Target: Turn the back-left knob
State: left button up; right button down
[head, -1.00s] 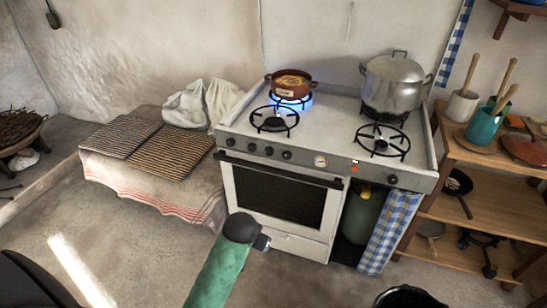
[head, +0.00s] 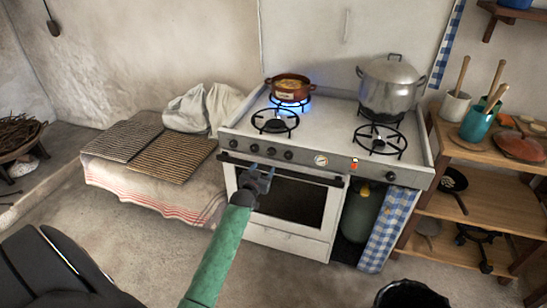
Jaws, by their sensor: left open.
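The white stove (head: 330,125) has a row of dark knobs on the left of its front panel. They are the first knob (head: 233,144), the second knob (head: 254,148), the third knob (head: 271,151) and the fourth knob (head: 288,155). A lone knob (head: 391,176) sits at the panel's right end. The back-left burner has a blue flame (head: 291,102) under a brown pot (head: 289,86). My left gripper (head: 261,172) is open and empty, just below the row in the picture, before the oven door. I see no contact with a knob. My right gripper is out of view.
A dark oven handle (head: 300,173) runs below the knobs. A large lidded pot (head: 391,88) stands on the back-right burner. A wooden shelf (head: 490,190) is at the right, and a low bench with woven mats (head: 165,158) is at the left. A dark round container (head: 410,294) is at the bottom.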

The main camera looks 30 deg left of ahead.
aim_at(270, 153)
pick_arm(q)
jog(key=shift+t+y, duration=0.3)
jog(key=x, duration=0.2)
jog(key=r+p+x, duration=0.1)
jog(key=x, duration=0.2)
jog(key=p+x, duration=0.1)
jog(key=x, duration=0.1)
jog(key=shift+w+a+r, duration=0.1)
jog(key=shift+w+r, duration=0.1)
jog(key=shift+w, duration=0.2)
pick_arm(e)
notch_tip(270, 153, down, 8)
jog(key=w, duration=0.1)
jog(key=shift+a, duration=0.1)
pick_arm(q)
jog(key=c, duration=1)
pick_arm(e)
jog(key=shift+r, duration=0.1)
